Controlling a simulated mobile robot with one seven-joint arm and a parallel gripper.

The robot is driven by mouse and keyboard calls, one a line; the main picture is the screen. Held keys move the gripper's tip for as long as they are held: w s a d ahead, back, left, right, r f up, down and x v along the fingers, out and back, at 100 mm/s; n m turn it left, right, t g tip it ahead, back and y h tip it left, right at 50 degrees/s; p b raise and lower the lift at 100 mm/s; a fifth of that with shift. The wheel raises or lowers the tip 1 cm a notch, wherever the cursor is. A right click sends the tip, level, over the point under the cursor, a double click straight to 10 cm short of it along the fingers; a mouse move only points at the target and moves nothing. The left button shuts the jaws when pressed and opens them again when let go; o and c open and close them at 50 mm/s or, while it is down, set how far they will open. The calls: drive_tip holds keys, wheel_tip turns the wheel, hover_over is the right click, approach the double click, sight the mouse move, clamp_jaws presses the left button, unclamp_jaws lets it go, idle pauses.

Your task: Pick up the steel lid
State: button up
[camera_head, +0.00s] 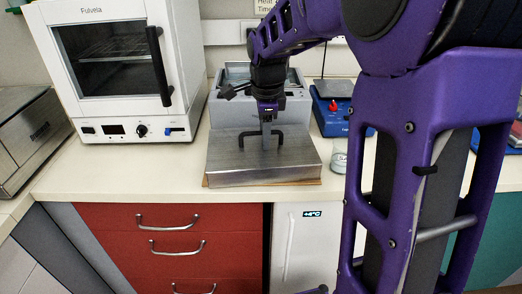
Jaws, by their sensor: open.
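The steel lid (235,168) is a brushed-metal slab with a dark bar handle (249,142) on top. It lies flat on the bench in front of a grey open-topped bath (292,98), with a thin orange-brown edge showing beneath it. My gripper (268,128) points down from above and is open at the handle. I cannot tell whether its fingers straddle the bar or touch it. My purple arm hides part of the bench to the right.
A white Fulvela oven (127,122) stands at the back left. A steel box (32,145) with a dark handle is at the far left. A blue device (325,118) and a small glass dish (338,161) are right of the lid. Bench is clear left of the lid.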

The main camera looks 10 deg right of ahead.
clamp_jaws()
drive_tip(key=shift+r, duration=0.1)
idle(1.3)
